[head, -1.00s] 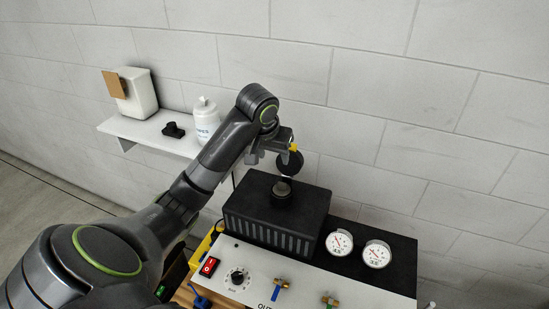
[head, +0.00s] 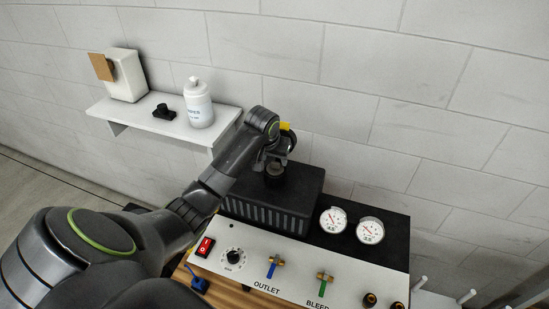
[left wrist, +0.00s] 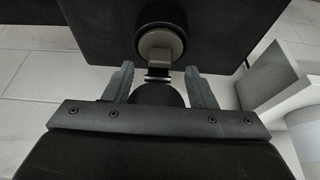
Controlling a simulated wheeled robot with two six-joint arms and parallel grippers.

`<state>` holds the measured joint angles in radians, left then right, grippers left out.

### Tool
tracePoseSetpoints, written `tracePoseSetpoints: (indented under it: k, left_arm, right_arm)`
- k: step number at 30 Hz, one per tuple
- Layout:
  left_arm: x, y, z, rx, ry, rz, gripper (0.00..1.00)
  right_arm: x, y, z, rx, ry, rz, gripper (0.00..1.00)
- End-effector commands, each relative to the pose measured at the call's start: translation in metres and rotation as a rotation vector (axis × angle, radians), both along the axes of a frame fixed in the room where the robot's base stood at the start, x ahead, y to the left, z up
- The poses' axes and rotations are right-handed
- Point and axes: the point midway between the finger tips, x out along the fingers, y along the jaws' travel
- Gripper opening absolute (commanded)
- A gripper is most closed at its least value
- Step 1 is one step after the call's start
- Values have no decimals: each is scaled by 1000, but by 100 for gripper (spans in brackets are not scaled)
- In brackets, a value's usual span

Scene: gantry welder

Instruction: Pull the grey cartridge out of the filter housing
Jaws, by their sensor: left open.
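The filter housing (head: 275,177) is a short dark cylinder on top of a black vented box in the head view. The left wrist view shows its round dark mouth (left wrist: 160,27) with the grey cartridge (left wrist: 165,42) inside it and a small tab at the cartridge's near side. My left gripper (head: 274,158) is just above the housing. In the left wrist view its two fingers (left wrist: 160,70) are open and apart, pointing at the cartridge, with nothing clamped between them. My left gripper partly covers the housing in the head view. My right gripper is not in view.
The black vented box (head: 265,221) stands on a bench panel with two gauges (head: 333,220), a red switch (head: 205,246), a dial and valves. A white shelf (head: 115,113) at the left holds a white bottle (head: 199,105), a black part (head: 164,111) and a white box (head: 124,77).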

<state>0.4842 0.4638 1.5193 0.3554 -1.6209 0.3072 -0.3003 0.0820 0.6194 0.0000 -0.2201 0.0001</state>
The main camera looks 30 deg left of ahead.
Motion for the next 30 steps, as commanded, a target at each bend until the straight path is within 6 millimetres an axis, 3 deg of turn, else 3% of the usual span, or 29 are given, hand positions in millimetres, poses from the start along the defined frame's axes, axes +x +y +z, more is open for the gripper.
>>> tracePoseSetpoints:
  k: [9, 18, 30]
  left_arm:
    - [9, 2, -23, -1, 0, 0, 51]
    - [10, 2, -24, 0, -1, 0, 51]
    - [10, 2, -24, 0, -1, 1, 2]
  right_arm:
    - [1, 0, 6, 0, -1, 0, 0]
    - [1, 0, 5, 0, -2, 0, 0]
    - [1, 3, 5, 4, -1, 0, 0]
